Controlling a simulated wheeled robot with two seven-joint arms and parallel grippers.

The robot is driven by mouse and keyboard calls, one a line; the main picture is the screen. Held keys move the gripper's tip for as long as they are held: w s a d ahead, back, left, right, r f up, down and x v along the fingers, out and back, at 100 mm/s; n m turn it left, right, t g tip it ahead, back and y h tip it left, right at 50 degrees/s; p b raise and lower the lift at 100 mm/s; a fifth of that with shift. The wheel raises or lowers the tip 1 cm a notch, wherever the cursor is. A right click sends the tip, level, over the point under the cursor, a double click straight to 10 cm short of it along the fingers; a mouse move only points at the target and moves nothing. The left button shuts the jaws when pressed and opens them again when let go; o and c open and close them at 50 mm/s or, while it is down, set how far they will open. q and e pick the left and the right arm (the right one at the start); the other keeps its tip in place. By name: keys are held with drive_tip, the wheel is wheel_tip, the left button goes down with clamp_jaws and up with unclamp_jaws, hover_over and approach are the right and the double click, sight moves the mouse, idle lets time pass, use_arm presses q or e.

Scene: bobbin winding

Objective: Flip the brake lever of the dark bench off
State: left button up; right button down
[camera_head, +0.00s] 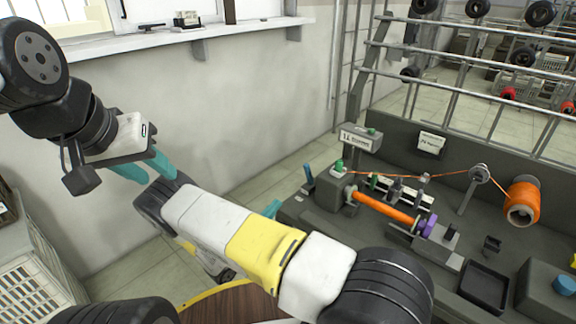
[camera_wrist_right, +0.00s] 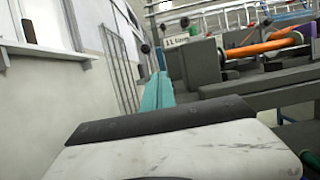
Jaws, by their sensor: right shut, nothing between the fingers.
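The dark bench (camera_head: 330,228) stands at the right in the head view, with an orange rod and thread on it. A small blue lever (camera_head: 308,174) stands upright at its left end; I take it for the brake lever, but its setting is unclear. My right gripper (camera_head: 272,208) is mostly hidden behind my own arm; its teal fingertips show just left of the bench, apart from the lever. In the right wrist view its fingers (camera_wrist_right: 158,90) are shut and empty, pointing toward the bench end. My left gripper (camera_head: 160,174) is open and empty, by the wall.
An orange spool (camera_head: 521,201), a black tray (camera_head: 484,283) and a blue round knob (camera_head: 564,285) are on the bench. A metal rack (camera_head: 460,88) rises behind it. A window sill (camera_head: 200,38) runs along the wall. A brown round top (camera_head: 235,303) is below my arm.

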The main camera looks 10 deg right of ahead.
sight(305, 168)
drive_tip(key=x, duration=1.4)
drive_tip(key=shift+d, duration=0.1)
drive_tip(key=shift+r, duration=0.1)
drive_tip(key=shift+w+d+r+g+y, duration=0.3)
drive_tip(key=shift+d+r+g+y, duration=0.15)
drive_tip(key=shift+g+y, duration=0.2)
drive_tip(key=shift+w+d+r+g+y, duration=0.55)
drive_tip(key=shift+d+g+y, duration=0.1)
drive_tip(key=shift+y, duration=0.3)
drive_tip(key=shift+w+d+r+g+y, duration=0.25)
drive_tip(key=shift+w+d+g+y, duration=0.35)
drive_tip(key=shift+y, duration=0.3)
drive_tip(key=shift+w+d+g+y, duration=0.2)
drive_tip(key=shift+d+g+y, duration=0.1)
drive_tip(key=shift+d+y, duration=0.15)
drive_tip(key=shift+w+d, duration=0.25)
drive_tip(key=shift+d, duration=0.05)
drive_tip(key=shift+d+r, duration=0.15)
